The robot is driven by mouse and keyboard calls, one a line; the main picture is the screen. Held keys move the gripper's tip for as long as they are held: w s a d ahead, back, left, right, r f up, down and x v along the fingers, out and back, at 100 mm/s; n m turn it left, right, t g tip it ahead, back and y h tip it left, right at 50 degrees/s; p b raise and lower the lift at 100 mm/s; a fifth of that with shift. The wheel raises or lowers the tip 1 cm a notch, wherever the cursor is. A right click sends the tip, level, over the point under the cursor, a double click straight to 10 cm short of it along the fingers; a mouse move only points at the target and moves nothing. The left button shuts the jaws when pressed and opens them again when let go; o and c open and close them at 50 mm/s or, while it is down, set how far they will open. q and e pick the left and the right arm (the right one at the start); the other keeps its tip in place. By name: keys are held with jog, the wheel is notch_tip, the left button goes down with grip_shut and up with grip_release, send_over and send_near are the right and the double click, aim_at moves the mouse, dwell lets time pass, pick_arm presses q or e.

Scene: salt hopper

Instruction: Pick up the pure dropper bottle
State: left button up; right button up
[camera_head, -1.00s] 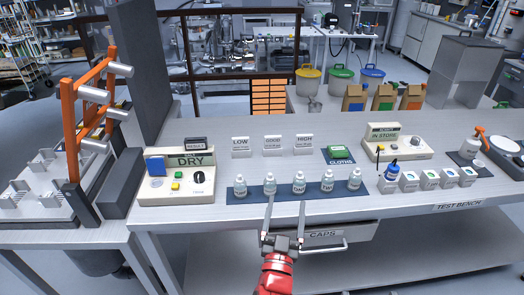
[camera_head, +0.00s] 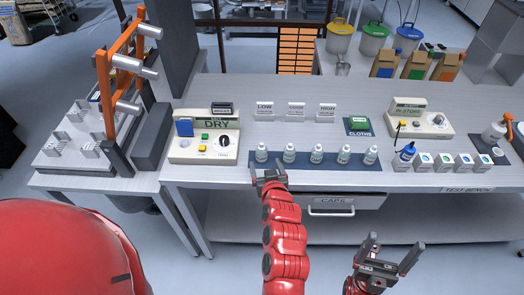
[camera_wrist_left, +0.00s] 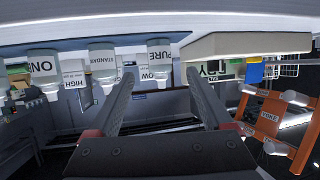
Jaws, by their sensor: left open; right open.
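The pure dropper bottle (camera_head: 262,152) is the leftmost of a row of small white bottles on a dark blue mat (camera_head: 216,160). It stands upright. In the left wrist view, which is upside down, its PURE label (camera_wrist_left: 159,50) shows between the fingertips, with the STANDARD bottle (camera_wrist_left: 103,58) beside it. My left gripper (camera_head: 269,168) is open and empty, just in front of the pure bottle; I cannot tell whether the fingers reach around it. My right gripper (camera_head: 391,252) is open and empty, in front of the bench at lower right.
Behind the row stand LOW (camera_head: 265,110) and HIGH (camera_head: 327,112) cards. A DRY box (camera_head: 205,145) is close on the left. Green cloths (camera_head: 359,124), an IN STORE box (camera_head: 418,120) and several small labelled boxes (camera_head: 444,162) lie to the right. A CAPS drawer (camera_head: 333,202) is below.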

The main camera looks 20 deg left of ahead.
aim_at(262, 156)
pick_arm(q)
jog(key=x, duration=0.2)
jog(key=p+x, duration=0.1)
jog(key=x, duration=0.1)
jog(key=shift+w+a+r, duration=0.1)
jog(key=shift+w+a, duration=0.2)
jog(key=shift+w+a+f, duration=0.15)
jog(key=shift+w+f, duration=0.2)
jog(key=shift+w, duration=0.1)
jog(key=shift+w+a+p, duration=0.25)
jog(key=shift+w+p, duration=0.1)
jog(key=shift+p, duration=0.15)
jog(key=p+x, duration=0.1)
jog(key=x, duration=0.3)
jog(key=shift+d, duration=0.1)
jog(key=shift+w+f, duration=0.2)
grip_shut()
